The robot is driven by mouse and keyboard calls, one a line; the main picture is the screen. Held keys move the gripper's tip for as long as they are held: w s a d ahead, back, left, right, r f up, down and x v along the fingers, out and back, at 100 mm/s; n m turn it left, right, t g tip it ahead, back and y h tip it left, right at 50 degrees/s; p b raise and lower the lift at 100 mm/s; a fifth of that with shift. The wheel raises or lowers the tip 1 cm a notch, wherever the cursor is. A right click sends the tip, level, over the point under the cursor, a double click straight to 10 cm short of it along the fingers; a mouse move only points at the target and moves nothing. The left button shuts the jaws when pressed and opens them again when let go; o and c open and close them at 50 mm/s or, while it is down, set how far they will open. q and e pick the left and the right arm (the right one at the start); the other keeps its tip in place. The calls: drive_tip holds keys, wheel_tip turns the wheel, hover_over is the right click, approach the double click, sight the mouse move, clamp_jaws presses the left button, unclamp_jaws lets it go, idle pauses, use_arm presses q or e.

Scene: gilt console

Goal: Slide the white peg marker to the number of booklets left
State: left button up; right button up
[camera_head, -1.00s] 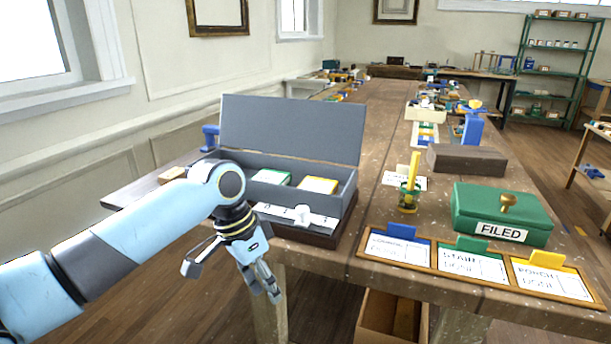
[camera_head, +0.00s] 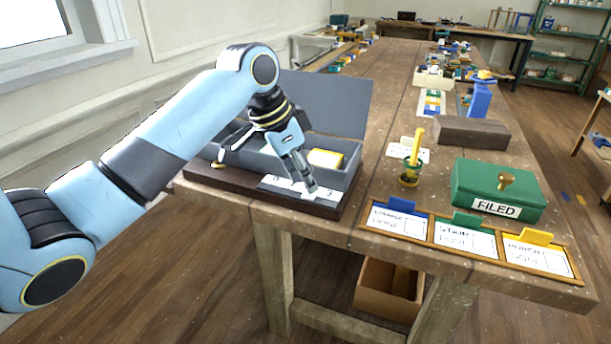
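A grey box (camera_head: 335,180) with its lid raised stands on the table. A yellow booklet (camera_head: 326,158) shows inside; the green one seen earlier is hidden behind my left gripper. A white number strip (camera_head: 276,184) lies on the dark base in front of the box. My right gripper is not in view.
An open cardboard box (camera_head: 389,287) is below the table.

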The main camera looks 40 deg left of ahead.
use_arm(q)
drive_tip(key=shift+w+d+f, duration=0.1)
drive_tip(key=shift+w+f, duration=0.05)
drive_tip(key=shift+f, duration=0.3)
drive_tip(key=shift+c, duration=0.4)
clamp_jaws()
drive_tip(key=shift+r, duration=0.1)
drive_tip(key=shift+a+r+p, duration=0.15)
drive_tip(key=shift+a+p, duration=0.15)
drive_tip(key=shift+p, duration=0.6)
drive_tip(key=shift+a, duration=0.1)
drive_tip(key=shift+f, duration=0.2)
drive_tip(key=shift+o, duration=0.4)
unclamp_jaws()
